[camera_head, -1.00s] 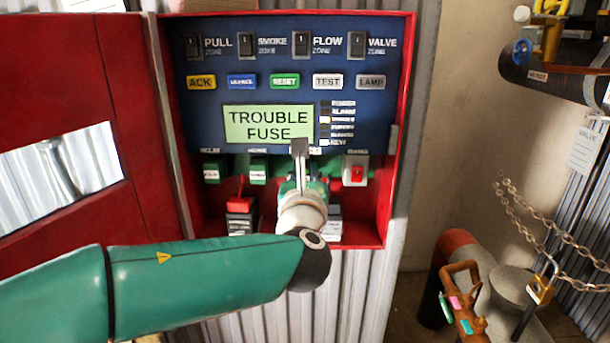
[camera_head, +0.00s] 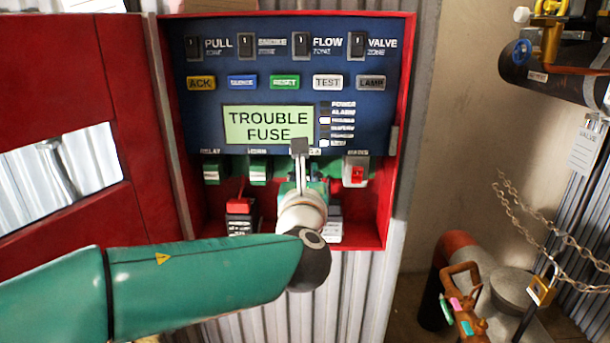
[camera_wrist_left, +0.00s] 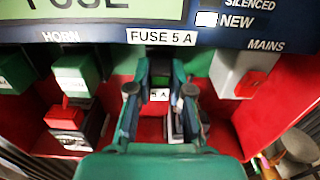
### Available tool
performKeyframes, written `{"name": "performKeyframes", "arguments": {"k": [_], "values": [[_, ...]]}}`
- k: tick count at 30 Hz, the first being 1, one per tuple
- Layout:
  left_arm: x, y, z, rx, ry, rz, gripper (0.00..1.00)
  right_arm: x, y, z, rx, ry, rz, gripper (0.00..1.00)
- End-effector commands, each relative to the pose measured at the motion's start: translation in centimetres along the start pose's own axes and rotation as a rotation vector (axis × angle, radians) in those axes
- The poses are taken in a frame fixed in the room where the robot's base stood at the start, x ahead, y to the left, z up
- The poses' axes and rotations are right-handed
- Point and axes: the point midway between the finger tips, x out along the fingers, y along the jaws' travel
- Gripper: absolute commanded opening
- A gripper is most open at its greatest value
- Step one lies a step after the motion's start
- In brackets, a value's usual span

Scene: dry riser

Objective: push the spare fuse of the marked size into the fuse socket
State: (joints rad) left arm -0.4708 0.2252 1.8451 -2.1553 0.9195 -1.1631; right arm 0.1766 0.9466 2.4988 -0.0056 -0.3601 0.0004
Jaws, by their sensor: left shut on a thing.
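The fuse socket's label, FUSE 5 A (camera_wrist_left: 162,37), is on the panel's lower edge in the left wrist view. My left gripper (camera_wrist_left: 160,97) is below this label, its two fingers pointing into the red box. It is shut on a fuse, of which a small white 5 A marking (camera_wrist_left: 158,95) shows between the fingers. In the head view my left gripper (camera_head: 304,184) is low in the panel, largely hidden by my own wrist parts. The socket is mostly hidden, and I cannot tell whether the fuse touches it. My right gripper is in neither view.
The display (camera_head: 267,124) reads TROUBLE FUSE. Green relay (camera_head: 212,172) and horn (camera_head: 259,171) blocks are left of the gripper, and the mains switch (camera_head: 356,172) is right. A black block with a red top (camera_head: 239,215) stands low left. The red box walls are close around.

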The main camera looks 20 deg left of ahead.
Motion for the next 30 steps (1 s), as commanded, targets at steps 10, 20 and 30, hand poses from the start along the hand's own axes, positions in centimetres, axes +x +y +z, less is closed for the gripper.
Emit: {"name": "performKeyframes", "arguments": {"k": [10,20,30], "values": [[0.3,0.0,0.0,0.0,-0.001,0.0,0.0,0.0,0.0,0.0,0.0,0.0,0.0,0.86],[-0.6,0.0,0.0,0.0,-0.001,0.0,0.0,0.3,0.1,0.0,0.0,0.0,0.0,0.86],[-1.6,0.0,0.0,0.0,0.0,-0.001,0.0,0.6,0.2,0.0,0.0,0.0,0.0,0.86]]}}
